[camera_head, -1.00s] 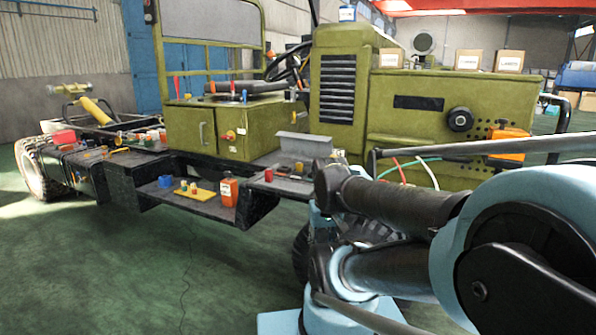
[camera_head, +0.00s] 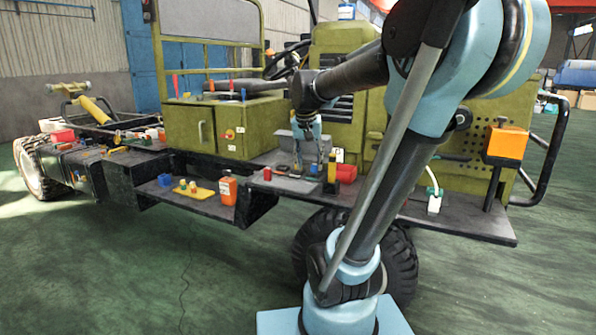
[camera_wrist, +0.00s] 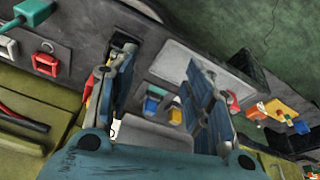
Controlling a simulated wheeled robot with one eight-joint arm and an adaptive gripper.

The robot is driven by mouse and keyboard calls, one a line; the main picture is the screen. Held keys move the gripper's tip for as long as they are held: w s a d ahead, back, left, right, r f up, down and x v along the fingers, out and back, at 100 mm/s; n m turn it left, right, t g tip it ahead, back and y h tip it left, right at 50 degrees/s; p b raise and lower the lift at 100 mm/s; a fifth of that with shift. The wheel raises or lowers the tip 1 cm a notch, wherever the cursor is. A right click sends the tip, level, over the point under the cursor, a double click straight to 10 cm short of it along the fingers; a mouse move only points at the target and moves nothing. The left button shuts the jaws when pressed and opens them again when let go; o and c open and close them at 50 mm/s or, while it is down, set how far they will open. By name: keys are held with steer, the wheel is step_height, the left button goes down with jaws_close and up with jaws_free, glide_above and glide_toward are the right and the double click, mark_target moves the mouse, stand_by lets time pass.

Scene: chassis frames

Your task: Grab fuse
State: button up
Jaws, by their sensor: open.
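My gripper (camera_head: 311,168) points down over the dark side shelf of the green vehicle, with its two blue fingers apart. In the wrist view, my gripper (camera_wrist: 161,60) is open with nothing held between its fingers. A small blue and yellow piece (camera_wrist: 153,103) shows between the fingers there, lower down on a grey surface. A red cylinder (camera_head: 346,174) and a yellow and black upright piece (camera_head: 331,174) stand just right of the gripper in the head view. I cannot tell which small part is the fuse.
An orange bottle (camera_head: 228,191), a yellow plate with small pegs (camera_head: 205,194) and a blue cube (camera_head: 165,180) sit on the lower shelf at left. A grey metal channel (camera_head: 285,140) is behind the gripper. An orange box (camera_head: 507,143) is at right.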

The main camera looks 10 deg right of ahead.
steer(key=w+a+r+m, duration=0.1)
steer(key=w+r, duration=0.2)
steer(key=w, duration=0.3)
steer(key=w+a+r+m+h, duration=0.1)
steer(key=w+r, duration=0.1)
steer(key=w, duration=0.4)
steer(key=w+a+r+m, duration=0.1)
steer(key=w+r, duration=0.2)
steer(key=w, duration=0.3)
steer(key=shift+t, duration=0.4)
steer(key=x, duration=1.1)
steer(key=shift+w+f, duration=0.25)
steer(key=shift+w, duration=0.15)
steer(key=shift+a+x, duration=0.15)
steer(key=shift+x, duration=1.25)
steer(key=shift+a+x, duration=0.15)
steer(key=shift+x, duration=1.2)
steer(key=shift+w, duration=0.15)
steer(key=c, duration=1)
